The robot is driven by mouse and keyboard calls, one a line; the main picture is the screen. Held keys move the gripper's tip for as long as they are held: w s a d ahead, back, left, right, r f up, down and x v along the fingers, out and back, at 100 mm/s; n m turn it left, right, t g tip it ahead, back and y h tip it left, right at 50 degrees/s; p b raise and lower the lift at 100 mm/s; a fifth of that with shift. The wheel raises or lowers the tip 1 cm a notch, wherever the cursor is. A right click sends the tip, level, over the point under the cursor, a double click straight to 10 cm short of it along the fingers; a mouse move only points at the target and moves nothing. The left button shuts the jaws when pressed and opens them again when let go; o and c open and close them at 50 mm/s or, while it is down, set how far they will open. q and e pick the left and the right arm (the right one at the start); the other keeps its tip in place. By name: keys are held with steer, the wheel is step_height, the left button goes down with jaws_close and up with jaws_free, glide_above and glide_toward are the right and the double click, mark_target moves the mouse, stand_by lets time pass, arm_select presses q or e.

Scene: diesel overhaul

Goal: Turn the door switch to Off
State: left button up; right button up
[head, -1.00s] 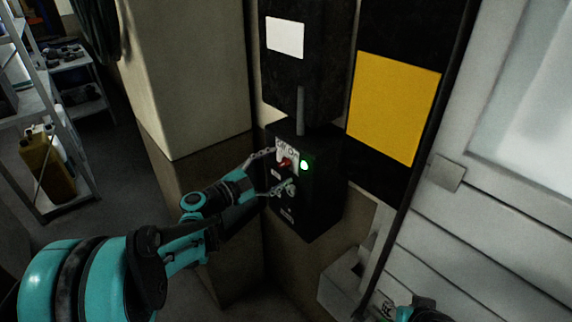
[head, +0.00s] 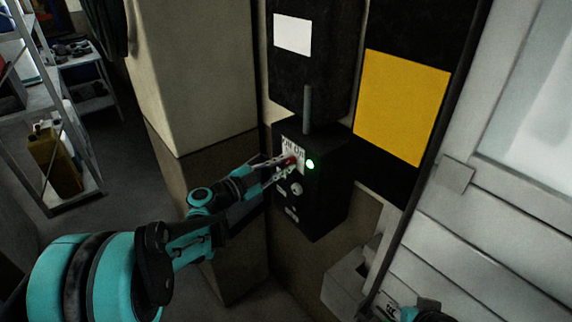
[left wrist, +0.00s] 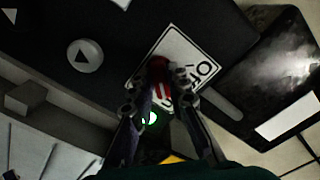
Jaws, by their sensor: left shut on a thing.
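The door switch box (head: 318,205) is a black box on the wall in the head view. A white Off/On label (head: 287,143) sits on its face, and the label also shows in the left wrist view (left wrist: 200,55). The red switch knob (head: 290,160) is on this label, and it shows between my fingers in the left wrist view (left wrist: 160,88). My left gripper (head: 286,167) is shut on the red knob, with one finger on each side. The fingers partly hide the knob, so its exact setting is hard to read. Only a bit of my right arm shows at the bottom right; its gripper is not visible.
A green light (head: 310,164) glows beside the knob. A round button (head: 296,189) is below. A beige pillar (head: 195,80) stands left of the box, and a pale slatted door (head: 500,220) is at the right. A shelf (head: 60,190) stands far left.

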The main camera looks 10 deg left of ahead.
arm_select(q)
steer(key=n, duration=0.3)
steer(key=shift+f+b, duration=0.1)
steer(key=shift+b, duration=0.2)
steer(key=n, duration=0.5)
steer(key=shift+a+n+b, duration=0.1)
steer(key=shift+n+b, duration=0.2)
steer(key=shift+b, duration=0.05)
steer(key=n, duration=0.5)
steer(key=shift+w+b, duration=0.1)
steer(key=shift+b, duration=0.2)
steer(key=n, duration=0.3)
steer(key=shift+a+n, duration=0.1)
steer(key=shift+n, duration=0.2)
steer(key=o, duration=1.6)
steer(key=shift+c, duration=0.2)
steer(key=v, duration=0.7)
